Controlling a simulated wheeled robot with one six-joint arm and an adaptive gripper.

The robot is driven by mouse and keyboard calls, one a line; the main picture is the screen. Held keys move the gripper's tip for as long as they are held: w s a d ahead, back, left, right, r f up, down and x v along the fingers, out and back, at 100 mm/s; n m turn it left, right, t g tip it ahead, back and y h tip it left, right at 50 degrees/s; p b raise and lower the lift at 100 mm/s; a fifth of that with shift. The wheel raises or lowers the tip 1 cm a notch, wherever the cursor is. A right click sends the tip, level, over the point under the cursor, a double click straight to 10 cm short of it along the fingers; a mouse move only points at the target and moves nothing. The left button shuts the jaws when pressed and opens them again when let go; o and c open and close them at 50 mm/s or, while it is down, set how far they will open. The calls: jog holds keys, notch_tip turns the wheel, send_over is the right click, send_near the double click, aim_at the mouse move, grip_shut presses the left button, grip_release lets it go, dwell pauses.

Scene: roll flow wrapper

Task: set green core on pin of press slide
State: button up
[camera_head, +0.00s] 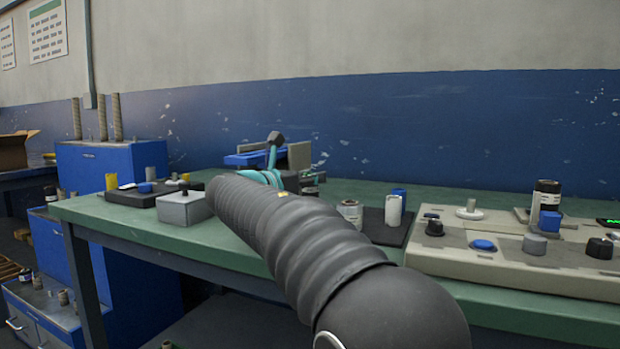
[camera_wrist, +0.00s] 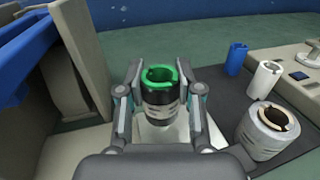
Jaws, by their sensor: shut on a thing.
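In the wrist view my gripper (camera_wrist: 161,88) is shut on the green core (camera_wrist: 160,97), a dark cylinder with a pale label band and a bright green notched rim on top. The core is upright between the two fingers. A pale metal plate (camera_wrist: 176,138) shows below it; I cannot tell if the core touches it. The pin is not visible. In the head view my dark arm covers most of the gripper area.
A silver core (camera_wrist: 266,131), a white core (camera_wrist: 264,79) and a blue core (camera_wrist: 236,59) stand on a dark mat to the right. A beige control panel (camera_head: 510,262) is farther right on the green table. A grey box (camera_head: 186,209) is at left.

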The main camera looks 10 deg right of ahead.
jog(key=shift+f, duration=1.2)
dwell(0.6)
jog(key=o, duration=1.1)
jog(key=shift+o, duration=0.2)
jog(key=o, duration=0.5)
jog(key=shift+r, duration=0.15)
notch_tip(320, 180, up, 8)
jog(key=p, duration=0.7)
jog(key=shift+p, duration=0.35)
